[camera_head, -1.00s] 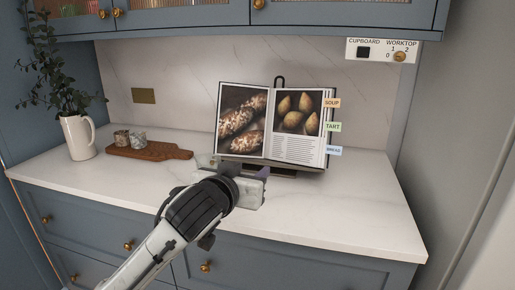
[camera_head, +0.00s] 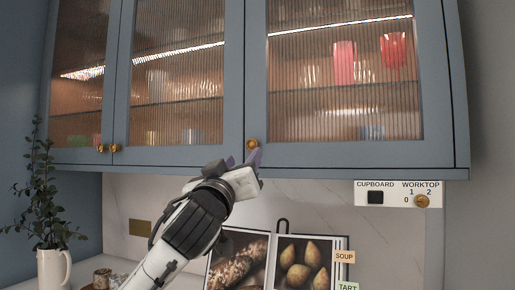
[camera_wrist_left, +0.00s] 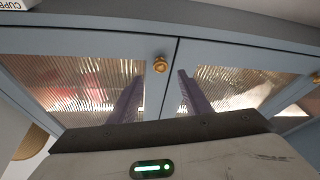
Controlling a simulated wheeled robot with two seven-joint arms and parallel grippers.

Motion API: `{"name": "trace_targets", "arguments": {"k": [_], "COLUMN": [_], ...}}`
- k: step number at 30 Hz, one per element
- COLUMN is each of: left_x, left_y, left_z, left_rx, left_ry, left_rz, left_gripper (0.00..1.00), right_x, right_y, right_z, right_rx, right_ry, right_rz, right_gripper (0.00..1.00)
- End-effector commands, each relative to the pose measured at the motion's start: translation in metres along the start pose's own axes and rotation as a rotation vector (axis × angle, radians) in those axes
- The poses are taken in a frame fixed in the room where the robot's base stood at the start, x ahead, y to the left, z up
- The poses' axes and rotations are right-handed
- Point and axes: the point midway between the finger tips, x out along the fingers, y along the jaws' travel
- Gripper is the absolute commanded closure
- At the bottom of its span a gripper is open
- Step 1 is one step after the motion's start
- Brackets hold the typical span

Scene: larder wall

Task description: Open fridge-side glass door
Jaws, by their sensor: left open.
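The right glass door (camera_head: 345,75) of the blue wall cupboard is shut; its ribbed pane shows red glasses behind it. Its round brass knob (camera_head: 252,145) sits at its lower left corner. My left gripper (camera_head: 243,159) is open just below this knob in the head view, fingers pointing up toward it. In the left wrist view the knob (camera_wrist_left: 160,65) appears between and slightly beyond the two purple fingertips (camera_wrist_left: 160,78); I cannot tell whether they touch it. The picture does not show which door is fridge-side. My right gripper is not in view.
More glass doors (camera_head: 185,70) stand to the left, with two brass knobs (camera_head: 109,148) close together. A switch panel (camera_head: 398,194) hangs under the cupboard at right. A cookbook (camera_head: 298,262), a potted plant (camera_head: 45,190) and a white jug (camera_head: 54,268) are below.

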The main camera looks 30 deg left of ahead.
Motion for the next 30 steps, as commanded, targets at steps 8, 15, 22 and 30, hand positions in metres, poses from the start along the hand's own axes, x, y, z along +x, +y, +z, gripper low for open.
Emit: {"name": "trace_targets", "arguments": {"k": [8,15,22,30], "left_x": [0.053,0.084,0.091,0.090], "left_y": [0.000,0.000,0.000,0.000], "left_z": [-0.004,-0.002,0.001,0.001], "left_rx": [0.002,0.001,0.001,0.001], "left_ry": [-0.002,-0.002,-0.001,-0.001], "left_rz": [-0.003,-0.001,0.000,0.000], "left_gripper": [0.56,0.56,0.56,0.74], "right_x": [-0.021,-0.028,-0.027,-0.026], "right_y": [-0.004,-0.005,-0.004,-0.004], "right_z": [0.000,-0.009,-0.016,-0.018], "right_rx": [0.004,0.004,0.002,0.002], "right_ry": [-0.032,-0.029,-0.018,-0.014], "right_rz": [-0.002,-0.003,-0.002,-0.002], "right_gripper": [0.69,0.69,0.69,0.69]}}
